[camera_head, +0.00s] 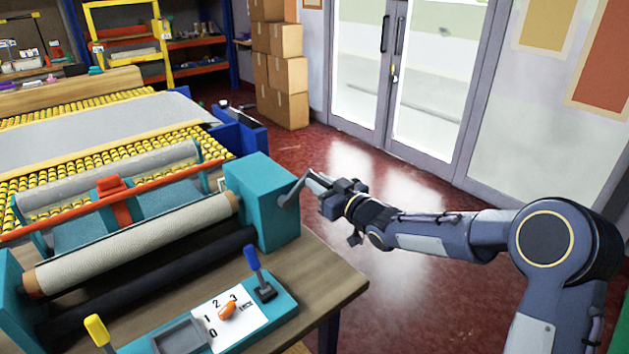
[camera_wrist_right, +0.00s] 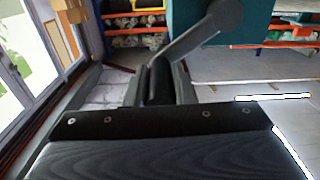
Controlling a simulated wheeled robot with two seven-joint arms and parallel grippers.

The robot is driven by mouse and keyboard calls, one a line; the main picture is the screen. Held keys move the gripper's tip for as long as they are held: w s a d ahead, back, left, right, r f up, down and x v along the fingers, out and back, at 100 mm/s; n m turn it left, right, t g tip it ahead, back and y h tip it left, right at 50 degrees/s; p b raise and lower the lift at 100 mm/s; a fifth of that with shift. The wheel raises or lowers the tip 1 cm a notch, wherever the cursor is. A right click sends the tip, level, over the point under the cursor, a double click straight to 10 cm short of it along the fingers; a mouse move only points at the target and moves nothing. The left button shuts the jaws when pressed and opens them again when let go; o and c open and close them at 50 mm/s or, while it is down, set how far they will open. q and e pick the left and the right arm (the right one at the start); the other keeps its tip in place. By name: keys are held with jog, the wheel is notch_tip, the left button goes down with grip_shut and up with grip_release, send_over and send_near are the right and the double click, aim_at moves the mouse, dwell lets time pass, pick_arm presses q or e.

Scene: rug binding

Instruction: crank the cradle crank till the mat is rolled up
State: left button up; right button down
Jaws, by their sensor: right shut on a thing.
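The cradle crank (camera_head: 291,191) sticks out from the right side of the teal end housing (camera_head: 262,196) of the rolling cradle. My right gripper (camera_head: 318,184) is at the crank's outer end and shut on its handle. In the right wrist view the crank arm (camera_wrist_right: 195,37) slants up to the right from the handle (camera_wrist_right: 158,84), which sits between the fingers. The mat (camera_head: 140,242) shows as a cream roll on the cradle's roller, above a dark roller (camera_head: 150,275). How much of the mat is wound cannot be told. My left gripper is not in view.
A control panel (camera_head: 232,316) with an orange pointer, a blue lever (camera_head: 254,262) and a yellow lever (camera_head: 98,332) lies in front of the cradle. A yellow roller conveyor (camera_head: 60,165) stands behind. Cardboard boxes (camera_head: 285,75) stand at the back; red floor right of the table is clear.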

jog(key=shift+f+m+b, duration=0.85)
jog(key=shift+f+m, duration=0.95)
jog(key=shift+m, duration=0.55)
jog(key=shift+f+m+b, duration=0.8)
jog(key=shift+f+m, duration=0.95)
jog(key=shift+m, duration=0.55)
jog(key=shift+f+m+b, duration=0.85)
jog(key=shift+f+m, duration=0.95)
jog(key=shift+m, duration=0.55)
jog(key=c, duration=1.5)
grip_release()
jog(key=shift+o, duration=1.3)
jog(key=shift+r, duration=0.1)
jog(key=shift+v, duration=3.95)
